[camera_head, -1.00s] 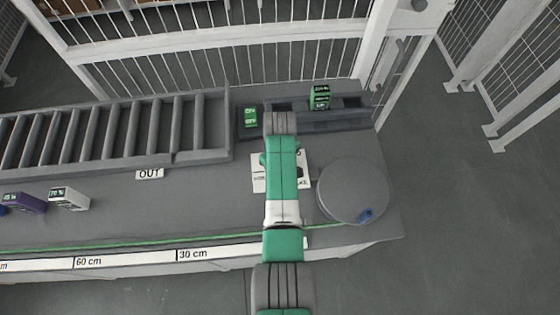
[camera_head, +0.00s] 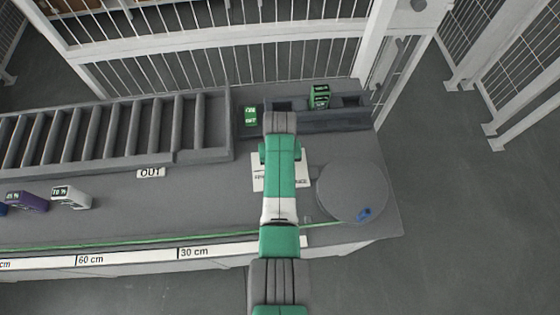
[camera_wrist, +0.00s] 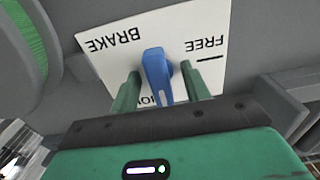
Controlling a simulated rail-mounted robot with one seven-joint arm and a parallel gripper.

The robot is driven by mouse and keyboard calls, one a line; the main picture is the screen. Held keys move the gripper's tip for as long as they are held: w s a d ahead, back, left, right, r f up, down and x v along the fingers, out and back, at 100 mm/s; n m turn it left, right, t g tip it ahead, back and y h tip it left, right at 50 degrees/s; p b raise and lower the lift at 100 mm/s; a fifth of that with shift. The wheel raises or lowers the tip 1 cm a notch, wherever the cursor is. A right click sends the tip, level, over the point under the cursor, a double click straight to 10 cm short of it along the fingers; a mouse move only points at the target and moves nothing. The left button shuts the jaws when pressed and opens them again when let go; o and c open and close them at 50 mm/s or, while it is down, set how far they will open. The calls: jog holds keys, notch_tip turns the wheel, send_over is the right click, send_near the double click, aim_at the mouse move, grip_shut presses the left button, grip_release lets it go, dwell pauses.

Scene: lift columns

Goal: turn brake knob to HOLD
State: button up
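The brake knob (camera_wrist: 157,73) is a blue lever-like knob on a white plate (camera_wrist: 118,62) in the wrist view. The plate appears upside down, with BRAKE at left, FREE at right and a partly hidden label below the knob. A white mark shows at the knob's lower end, near that label. My gripper (camera_wrist: 160,82) has its two green fingers on either side of the knob, with a narrow gap visible on the right side. In the head view my arm hides the knob and gripper; part of the plate (camera_head: 265,183) shows beside it.
A round grey disc (camera_head: 352,190) with a blue piece (camera_head: 364,214) is right of my arm. A roller conveyor (camera_head: 110,130) is at left. Green boxes (camera_head: 250,116) (camera_head: 319,96) are behind; white (camera_head: 71,197) and purple (camera_head: 27,202) boxes lie left. A fence runs behind.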

dwell(0.5)
notch_tip(320, 180, up, 9)
jog(key=p, duration=0.8)
jog(key=shift+r+p, duration=0.1)
jog(key=shift+p, duration=0.25)
